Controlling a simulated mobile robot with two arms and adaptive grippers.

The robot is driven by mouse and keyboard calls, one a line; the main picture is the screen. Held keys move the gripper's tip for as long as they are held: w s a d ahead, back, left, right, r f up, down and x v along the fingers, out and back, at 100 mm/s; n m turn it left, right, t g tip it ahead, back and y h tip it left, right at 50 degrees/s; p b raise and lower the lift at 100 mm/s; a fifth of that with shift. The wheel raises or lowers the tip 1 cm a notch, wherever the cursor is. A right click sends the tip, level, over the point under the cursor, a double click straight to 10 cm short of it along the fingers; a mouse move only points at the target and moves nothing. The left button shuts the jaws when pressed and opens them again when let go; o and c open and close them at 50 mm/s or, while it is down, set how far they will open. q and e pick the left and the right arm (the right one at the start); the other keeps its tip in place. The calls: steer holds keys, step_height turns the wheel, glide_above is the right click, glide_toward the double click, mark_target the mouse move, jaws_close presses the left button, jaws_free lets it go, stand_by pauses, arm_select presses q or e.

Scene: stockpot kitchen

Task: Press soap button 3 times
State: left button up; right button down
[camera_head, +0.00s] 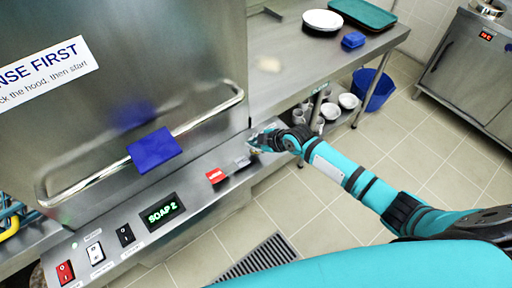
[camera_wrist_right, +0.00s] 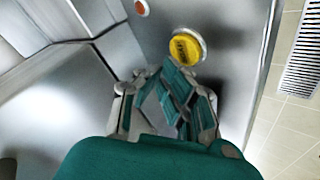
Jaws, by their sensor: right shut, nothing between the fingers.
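A dishwasher-like steel machine has a front control ledge (camera_head: 190,190) with a lit green display (camera_head: 162,212) that reads "SOAP 2". In the right wrist view a round yellow button (camera_wrist_right: 186,47) with a dark, unreadable label sits on the steel panel. My right gripper (camera_head: 257,141) is at the right end of the ledge, and its fingers are shut and empty. In the wrist view its fingertips (camera_wrist_right: 168,78) are just below the yellow button; I cannot tell whether they touch it. The button is hidden in the head view. My left gripper is out of view.
The ledge also carries a red switch (camera_head: 65,272), a white switch (camera_head: 95,254), a black switch (camera_head: 126,235) and a red part (camera_head: 216,176). The hood's bar handle (camera_head: 205,117) runs above it. A steel table (camera_head: 285,75) stands behind. A floor grate (camera_head: 262,262) lies in front.

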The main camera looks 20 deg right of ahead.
steer(key=shift+r+p, duration=2)
steer(key=shift+r, duration=0.55)
steer(key=shift+f, duration=0.1)
steer(key=r+m+p, duration=0.2)
steer(key=m, duration=0.1)
steer(key=r+m+p, duration=0.1)
steer(key=r, duration=0.1)
steer(key=shift+w+d+m, duration=0.2)
steer(key=shift+d+m, duration=0.1)
steer(key=shift+d, duration=0.05)
steer(key=shift+f, duration=0.15)
